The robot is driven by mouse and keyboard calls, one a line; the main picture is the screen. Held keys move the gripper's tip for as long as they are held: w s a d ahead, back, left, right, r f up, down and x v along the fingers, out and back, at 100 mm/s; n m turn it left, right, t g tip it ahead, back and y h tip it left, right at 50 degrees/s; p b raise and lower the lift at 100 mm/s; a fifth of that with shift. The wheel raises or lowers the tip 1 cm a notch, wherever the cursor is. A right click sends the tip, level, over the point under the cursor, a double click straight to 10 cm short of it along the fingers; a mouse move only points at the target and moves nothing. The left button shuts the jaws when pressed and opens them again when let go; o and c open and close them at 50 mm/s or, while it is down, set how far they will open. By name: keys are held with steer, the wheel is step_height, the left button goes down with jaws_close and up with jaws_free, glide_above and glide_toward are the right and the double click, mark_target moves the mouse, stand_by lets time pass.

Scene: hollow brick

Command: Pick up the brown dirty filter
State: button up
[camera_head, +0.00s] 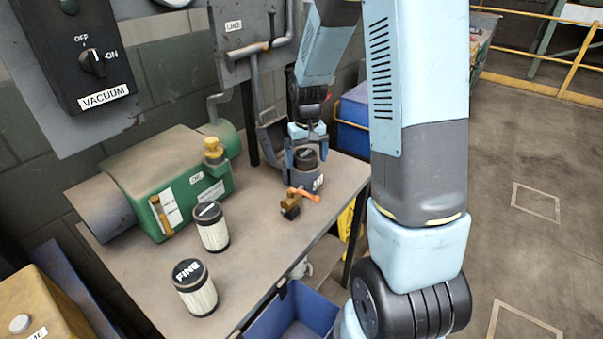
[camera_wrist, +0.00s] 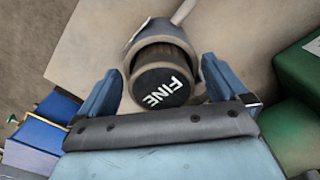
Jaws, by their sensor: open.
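A dark filter with a black cap marked FINE (camera_wrist: 162,88) sits in a round grey housing (camera_wrist: 150,32) in the wrist view. Its pleated side looks brown. In the head view, the dark filter (camera_head: 306,156) stands in the open grey housing (camera_head: 313,183) at the far end of the bench. My gripper (camera_head: 305,150) is open above it. In the wrist view, the blue fingers of my gripper (camera_wrist: 160,85) lie on either side of the cap, with gaps visible at both sides.
Two pale filters with black caps stand on the bench, one near (camera_head: 195,288) and one farther back (camera_head: 211,227). An orange-handled valve (camera_head: 300,198) is close to the housing. A green machine (camera_head: 170,185) stands at the left. A blue bin (camera_head: 298,315) is below the bench's front edge.

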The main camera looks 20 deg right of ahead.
steer(key=c, duration=1.7)
